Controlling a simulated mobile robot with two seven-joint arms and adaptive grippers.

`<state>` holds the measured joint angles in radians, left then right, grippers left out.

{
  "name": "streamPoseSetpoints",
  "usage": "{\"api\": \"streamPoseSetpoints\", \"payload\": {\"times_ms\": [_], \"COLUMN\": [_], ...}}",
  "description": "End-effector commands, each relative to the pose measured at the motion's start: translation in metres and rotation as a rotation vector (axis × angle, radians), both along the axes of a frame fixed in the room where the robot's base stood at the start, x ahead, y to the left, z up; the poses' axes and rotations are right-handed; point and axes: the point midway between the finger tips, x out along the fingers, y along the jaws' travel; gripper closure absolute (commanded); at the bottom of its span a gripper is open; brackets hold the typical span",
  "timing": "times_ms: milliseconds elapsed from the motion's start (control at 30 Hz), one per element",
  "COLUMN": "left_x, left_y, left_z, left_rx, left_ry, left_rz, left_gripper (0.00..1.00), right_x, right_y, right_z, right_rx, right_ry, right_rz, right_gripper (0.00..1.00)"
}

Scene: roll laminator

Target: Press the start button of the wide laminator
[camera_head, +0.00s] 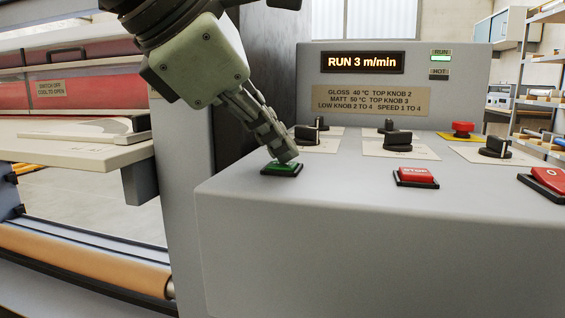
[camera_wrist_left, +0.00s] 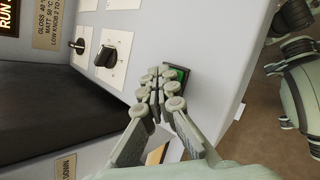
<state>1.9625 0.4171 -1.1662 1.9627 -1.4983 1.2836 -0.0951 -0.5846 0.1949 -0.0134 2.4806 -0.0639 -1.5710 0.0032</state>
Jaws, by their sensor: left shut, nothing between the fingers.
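The green start button (camera_head: 281,168) sits at the front left of the laminator's grey control panel (camera_head: 330,220). My left gripper (camera_head: 284,152) is shut and empty, with its fingertips over the button, seemingly touching it. In the left wrist view the fingertips (camera_wrist_left: 166,88) cover part of the green button (camera_wrist_left: 178,74). My right gripper is not recognisable in these frames.
A red stop button (camera_head: 415,176), another red switch (camera_head: 547,180), a red emergency button (camera_head: 462,129) and several black knobs (camera_head: 398,140) are on the panel. An orange roller (camera_head: 90,258) and a feed table (camera_head: 75,150) lie to the left.

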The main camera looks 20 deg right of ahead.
Motion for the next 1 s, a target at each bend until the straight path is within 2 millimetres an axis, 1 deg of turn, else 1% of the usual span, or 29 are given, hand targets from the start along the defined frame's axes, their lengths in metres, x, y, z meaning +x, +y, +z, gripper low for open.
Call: {"api": "streamPoseSetpoints", "payload": {"times_ms": [100,433,767,1000], "left_x": [0.0,0.0,0.0,0.0], "left_y": [0.0,0.0,0.0,0.0], "left_z": [-0.003,-0.002,0.014,0.015], "left_rx": [0.002,0.003,0.003,0.002], "left_ry": [0.001,0.001,0.001,0.001], "left_rz": [0.0,0.001,0.001,0.0], "left_gripper": [1.0,1.0,1.0,1.0], "right_x": [0.0,0.0,0.0,0.0], "right_y": [0.0,0.0,0.0,0.0], "right_z": [-0.002,-0.001,0.006,0.006], "right_rx": [0.0,0.0,0.0,0.0], "right_ry": [0.0,0.0,0.0,0.0], "right_rz": [0.0,0.0,0.0,0.0], "right_gripper": [0.6,0.6,0.6,0.6]}}
